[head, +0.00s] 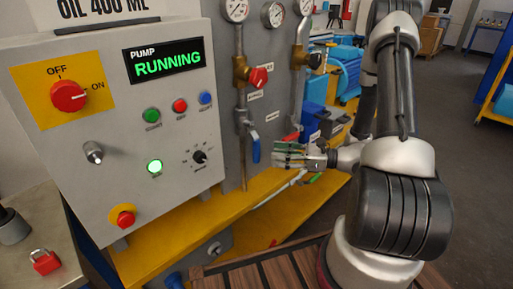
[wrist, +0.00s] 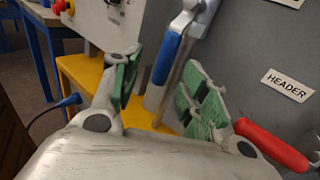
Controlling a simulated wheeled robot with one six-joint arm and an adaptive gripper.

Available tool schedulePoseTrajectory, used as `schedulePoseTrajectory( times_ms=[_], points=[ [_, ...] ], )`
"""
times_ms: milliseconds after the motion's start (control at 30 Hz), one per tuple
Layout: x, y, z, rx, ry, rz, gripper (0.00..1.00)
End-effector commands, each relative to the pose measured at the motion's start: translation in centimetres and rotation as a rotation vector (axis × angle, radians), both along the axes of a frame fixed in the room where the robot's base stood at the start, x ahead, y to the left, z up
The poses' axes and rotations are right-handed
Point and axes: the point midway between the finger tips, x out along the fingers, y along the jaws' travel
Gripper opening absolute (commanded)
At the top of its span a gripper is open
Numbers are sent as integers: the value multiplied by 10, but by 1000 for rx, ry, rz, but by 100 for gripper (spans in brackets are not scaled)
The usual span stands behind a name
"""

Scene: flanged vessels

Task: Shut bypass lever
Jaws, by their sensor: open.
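A blue-handled lever (head: 255,148) hangs down, slightly tilted, beside the left vertical pipe. It also shows in the wrist view (wrist: 168,58), in the gap between my two fingers and beyond their tips. A red-handled lever (head: 291,137) is on the right pipe. It shows in the wrist view (wrist: 270,145) to the right of my right finger, close to it. No legible label tells me which lever is the bypass one. My gripper (head: 281,155) is open and empty, with green finger pads, just right of the blue lever and apparently not touching it.
A control panel (head: 125,190) with a running-pump display stands left of the pipes. A red knob (head: 258,77) and a black knob (head: 316,60) sit above the levers. A yellow ledge (head: 215,205) runs below. A header label (wrist: 287,85) is on the grey wall.

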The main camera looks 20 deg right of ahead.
Motion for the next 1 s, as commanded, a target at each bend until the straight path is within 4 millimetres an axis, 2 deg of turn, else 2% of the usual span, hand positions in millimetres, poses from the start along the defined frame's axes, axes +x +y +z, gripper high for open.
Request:
schedulePoseTrajectory(
  times_ms=[167,533,700,900,933,1000],
  points=[
    [14,8,10,36,-20,-31,44],
    [42,58,10,33,-19,-29,44],
    [47,66,10,33,-19,-30,44],
    [48,66,10,33,-19,-31,44],
    [47,66,10,33,-19,-31,42],
    [47,66,10,33,-19,-31,30]
  ],
)
